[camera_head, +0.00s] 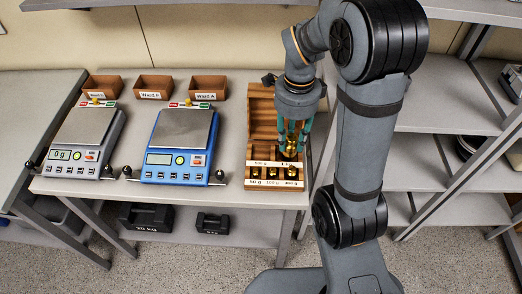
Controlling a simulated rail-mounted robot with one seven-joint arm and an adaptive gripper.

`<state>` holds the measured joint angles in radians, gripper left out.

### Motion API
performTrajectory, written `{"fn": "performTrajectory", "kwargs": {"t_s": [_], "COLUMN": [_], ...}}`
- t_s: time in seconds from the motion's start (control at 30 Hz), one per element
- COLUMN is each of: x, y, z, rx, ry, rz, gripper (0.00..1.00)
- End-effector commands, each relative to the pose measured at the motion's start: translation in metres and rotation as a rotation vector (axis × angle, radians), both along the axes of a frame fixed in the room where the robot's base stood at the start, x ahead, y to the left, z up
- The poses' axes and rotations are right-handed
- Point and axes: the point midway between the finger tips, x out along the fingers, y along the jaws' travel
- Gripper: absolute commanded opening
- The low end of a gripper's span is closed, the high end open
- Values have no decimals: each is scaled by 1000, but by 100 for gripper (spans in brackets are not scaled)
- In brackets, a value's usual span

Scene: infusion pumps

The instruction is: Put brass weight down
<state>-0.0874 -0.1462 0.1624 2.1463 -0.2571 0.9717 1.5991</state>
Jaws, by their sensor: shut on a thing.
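A wooden weight box (261,117) stands at the right end of the table, with several brass weights in compartments along its labelled front. My gripper (290,146) points down over the right part of this box. Its teal fingers are shut on a brass weight (291,147), which shows between the fingertips. I cannot tell whether this weight touches the box floor or hangs just above it. A blue scale (183,138) with an empty pan stands left of the box. A grey scale (87,140) with an empty pan stands further left and reads 0 g.
Three small brown bins (154,87) with ward labels stand along the back of the table (237,150). Dark block weights (146,217) lie on the shelf below. Grey shelving (440,180) stands on the right, behind my arm.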

Motion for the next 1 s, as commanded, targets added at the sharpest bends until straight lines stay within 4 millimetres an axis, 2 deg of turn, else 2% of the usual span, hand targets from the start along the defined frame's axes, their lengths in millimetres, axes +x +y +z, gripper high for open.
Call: {"fn": "performTrajectory", "kwargs": {"t_s": [0.3,0.5,0.67,0.9,1.0], "x": [44,62,67,67,67], "y": [54,76,81,81,81], "z": [-39,-57,-65,-95,-102], "rx": [-1,0,0,-2,0], "ry": [3,1,0,2,0], "rz": [3,0,-1,-1,-3], "gripper": [0,0,0,0,0]}}
